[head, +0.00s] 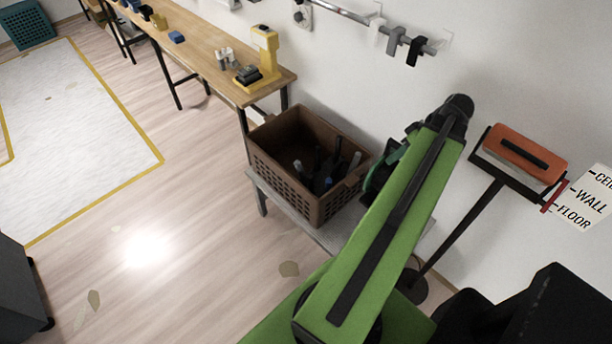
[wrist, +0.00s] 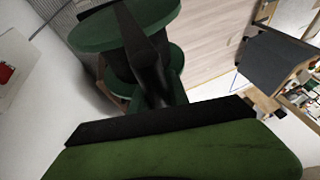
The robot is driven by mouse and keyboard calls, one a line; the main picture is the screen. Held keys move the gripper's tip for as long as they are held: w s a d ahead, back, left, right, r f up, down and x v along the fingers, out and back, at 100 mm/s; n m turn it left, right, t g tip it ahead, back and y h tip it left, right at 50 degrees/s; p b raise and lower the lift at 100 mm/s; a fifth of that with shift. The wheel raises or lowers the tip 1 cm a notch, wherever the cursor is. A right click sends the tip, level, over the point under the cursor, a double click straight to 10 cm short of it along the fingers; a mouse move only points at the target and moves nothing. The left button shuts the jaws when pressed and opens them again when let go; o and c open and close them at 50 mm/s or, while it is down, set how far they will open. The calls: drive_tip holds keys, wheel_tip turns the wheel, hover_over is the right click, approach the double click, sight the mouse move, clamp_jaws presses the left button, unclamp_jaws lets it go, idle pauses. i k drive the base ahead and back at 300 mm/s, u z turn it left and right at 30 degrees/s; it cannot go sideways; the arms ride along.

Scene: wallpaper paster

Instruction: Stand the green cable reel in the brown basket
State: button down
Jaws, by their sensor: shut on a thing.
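The green cable reel (wrist: 127,27) fills the upper left of the wrist view, with its round flanges showing. My gripper (wrist: 148,62) is shut on it, its dark fingers lying across the reel. In the head view, part of the reel (head: 384,172) shows beside my green arm, which hides the rest of it and most of the gripper. The brown basket (head: 280,171) stands on a low grey bench, just left of the reel in the picture. Dark tools lie or stand inside the basket. The reel appears held at the basket's right side; its exact height over the rim cannot be told.
The grey bench (head: 288,215) stands against the white wall. A wooden table (head: 205,48) with a yellow tool (head: 265,55) stands beyond the basket. To the right is a stand with an orange head (head: 525,150). A rail with hooks runs above. Open floor lies left.

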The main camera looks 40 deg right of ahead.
sight(293, 166)
drive_tip(key=z, duration=0.2)
drive_tip(key=i, duration=1.45)
drive_tip(key=u, duration=0.15)
